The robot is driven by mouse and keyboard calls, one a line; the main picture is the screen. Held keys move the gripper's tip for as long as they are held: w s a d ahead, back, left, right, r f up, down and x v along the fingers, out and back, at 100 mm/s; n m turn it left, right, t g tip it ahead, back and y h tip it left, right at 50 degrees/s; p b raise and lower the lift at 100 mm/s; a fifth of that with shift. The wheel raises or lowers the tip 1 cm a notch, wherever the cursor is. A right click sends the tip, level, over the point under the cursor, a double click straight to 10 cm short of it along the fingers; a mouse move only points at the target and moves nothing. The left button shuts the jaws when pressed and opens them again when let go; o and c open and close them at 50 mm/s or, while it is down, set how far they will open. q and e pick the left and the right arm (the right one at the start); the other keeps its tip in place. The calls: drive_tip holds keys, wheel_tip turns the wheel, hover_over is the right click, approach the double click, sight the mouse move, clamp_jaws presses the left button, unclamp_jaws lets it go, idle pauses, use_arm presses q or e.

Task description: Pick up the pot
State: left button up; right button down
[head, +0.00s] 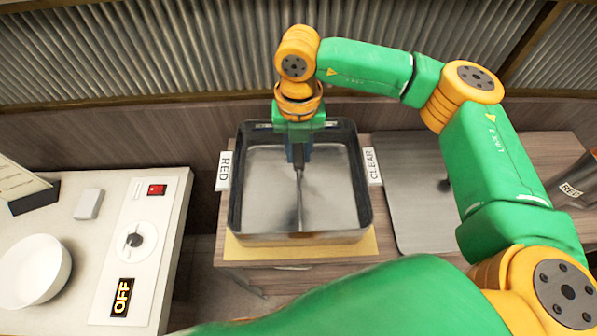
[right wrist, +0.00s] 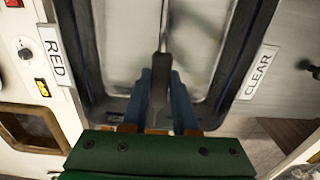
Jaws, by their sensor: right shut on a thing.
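The pot (head: 361,195) is a square, dark-rimmed metal pan in the middle of the head view. A thin upright divider (head: 300,205) runs from front to back and splits it in two. My right gripper (head: 299,160) points down inside the pot towards its far side. In the right wrist view its two blue fingers (right wrist: 160,100) are shut on the divider, which runs away between them. I cannot tell whether the pot is clear of its support. My left gripper is not in view.
A yellow board (head: 300,249) lies under the pot. A RED label (head: 224,170) and a CLEAR label (head: 373,166) flank it. Left are a white bowl (head: 35,270) and a panel with an OFF sign (head: 122,298). Right are a grey plate (head: 420,215) and a RED-labelled can (head: 573,180).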

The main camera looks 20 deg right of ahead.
drive_tip(key=shift+r, duration=0.1)
drive_tip(key=shift+r+p, duration=0.45)
drive_tip(key=shift+r, duration=0.15)
wheel_tip(320, 180, up, 2)
drive_tip(key=shift+s+r+p, duration=0.1)
drive_tip(key=shift+r+p, duration=0.1)
drive_tip(key=shift+p, duration=0.55)
drive_tip(key=s+d+r+p, duration=0.2)
drive_tip(key=s+d+r, duration=0.1)
drive_tip(key=s+r, duration=0.6)
drive_tip(key=s, duration=0.4)
drive_tip(key=shift+s+d+r+p, duration=0.15)
drive_tip(key=shift+s+d+p, duration=0.1)
drive_tip(key=shift+p, duration=0.15)
drive_tip(key=shift+w+a, duration=0.1)
